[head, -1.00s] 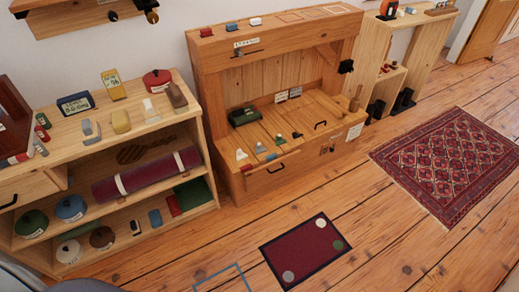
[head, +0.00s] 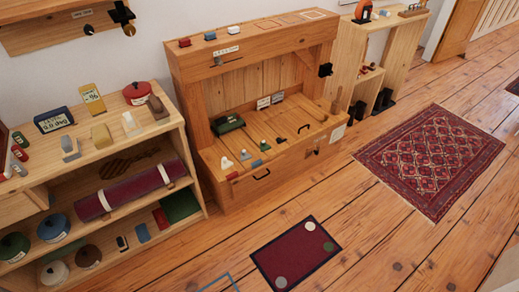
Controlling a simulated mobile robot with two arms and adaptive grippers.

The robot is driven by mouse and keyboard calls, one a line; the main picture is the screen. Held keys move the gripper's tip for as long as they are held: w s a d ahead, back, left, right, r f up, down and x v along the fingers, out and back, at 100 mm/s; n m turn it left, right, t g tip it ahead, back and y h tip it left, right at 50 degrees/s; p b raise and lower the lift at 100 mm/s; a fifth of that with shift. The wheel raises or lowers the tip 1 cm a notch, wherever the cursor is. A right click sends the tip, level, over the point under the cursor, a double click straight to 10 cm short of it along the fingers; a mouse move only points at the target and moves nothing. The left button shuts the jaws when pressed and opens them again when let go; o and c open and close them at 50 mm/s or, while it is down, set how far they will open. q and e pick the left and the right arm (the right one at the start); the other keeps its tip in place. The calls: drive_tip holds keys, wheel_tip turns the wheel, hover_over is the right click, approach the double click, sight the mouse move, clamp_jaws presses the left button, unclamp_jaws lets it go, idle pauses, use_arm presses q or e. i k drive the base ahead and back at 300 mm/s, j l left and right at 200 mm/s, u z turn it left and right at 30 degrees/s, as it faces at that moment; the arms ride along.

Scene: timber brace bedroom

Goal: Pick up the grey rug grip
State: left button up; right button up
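A small dark red mat (head: 291,256) with a dark border lies on the floor at bottom centre. Round flat discs lie at its corners. A grey disc (head: 281,281) is at the near left corner, which looks like the grey rug grip. A green disc (head: 329,246) is at the right corner and a pale, whitish disc (head: 310,226) at the far corner. Neither of my grippers is in view.
A wooden bench (head: 240,193) with small items stands behind the mat. A loaded shelf unit (head: 190,183) stands on the left. A large patterned rug (head: 432,160) lies at right. A blue floor outline (head: 222,282) is left of the mat. The floor around the mat is clear.

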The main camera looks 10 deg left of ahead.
sight(244, 156)
drive_tip(key=i+l+u, duration=0.1)
drive_tip(key=i, duration=0.3)
drive_tip(key=i+l, duration=0.3)
drive_tip(key=i+l+u, duration=0.15)
drive_tip(key=i, duration=0.35)
